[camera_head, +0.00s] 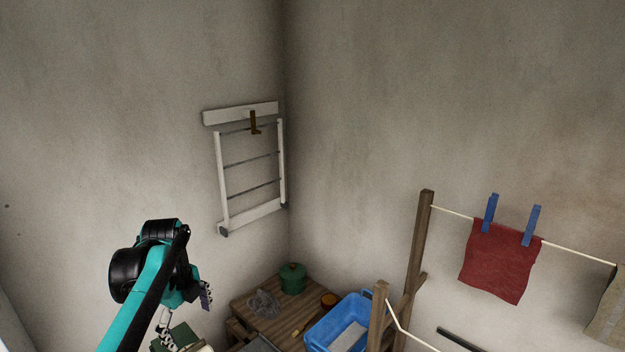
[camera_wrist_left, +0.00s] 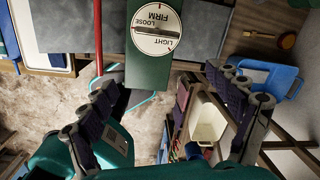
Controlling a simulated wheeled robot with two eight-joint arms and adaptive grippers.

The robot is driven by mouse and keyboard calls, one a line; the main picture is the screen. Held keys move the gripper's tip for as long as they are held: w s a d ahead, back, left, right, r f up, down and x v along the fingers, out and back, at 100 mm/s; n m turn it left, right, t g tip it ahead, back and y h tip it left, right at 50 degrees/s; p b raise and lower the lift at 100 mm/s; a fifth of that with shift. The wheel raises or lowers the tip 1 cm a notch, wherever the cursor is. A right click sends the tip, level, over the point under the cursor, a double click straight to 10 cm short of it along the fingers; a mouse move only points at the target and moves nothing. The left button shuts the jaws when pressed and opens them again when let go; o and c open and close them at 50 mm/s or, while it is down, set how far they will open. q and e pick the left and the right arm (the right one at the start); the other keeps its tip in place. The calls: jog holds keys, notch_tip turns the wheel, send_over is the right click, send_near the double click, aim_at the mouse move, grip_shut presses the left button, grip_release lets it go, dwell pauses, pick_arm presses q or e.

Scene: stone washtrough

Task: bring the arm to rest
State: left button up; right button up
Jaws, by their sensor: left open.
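My left arm (camera_head: 150,285) comes in from the lower left in the head view, teal and black, raised in front of the bare wall. Its gripper (camera_head: 184,312) is at the lower left, partly hidden by the arm. In the left wrist view the left gripper (camera_wrist_left: 168,84) has its two fingers spread wide apart with nothing between the pads. A green box with a white round dial (camera_wrist_left: 157,27) lies beyond the fingertips; the dial reads LOOSE, FIRM and LIGHT. My right gripper is in neither view.
A wooden table (camera_head: 265,320) holds a green lidded pot (camera_head: 293,279) and a grey crumpled cloth (camera_head: 263,304). A white rack (camera_head: 252,165) hangs on the wall. A red cloth (camera_head: 498,262) hangs from a line at right.

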pick_arm(q)
jog(key=s+d+f+n+t+b, duration=0.3)
jog(key=s+d+f+n+b, duration=0.2)
jog(key=s+f+n, duration=0.3)
jog(key=s+d+f+n+t+b, duration=0.3)
jog(key=s+d+f+n+b, duration=0.2)
jog(key=f+n, duration=0.6)
jog(key=s+d+n, duration=0.2)
jog(key=s, duration=0.1)
jog(key=shift+s+f+n, duration=0.3)
jog(key=shift+s+n, duration=0.1)
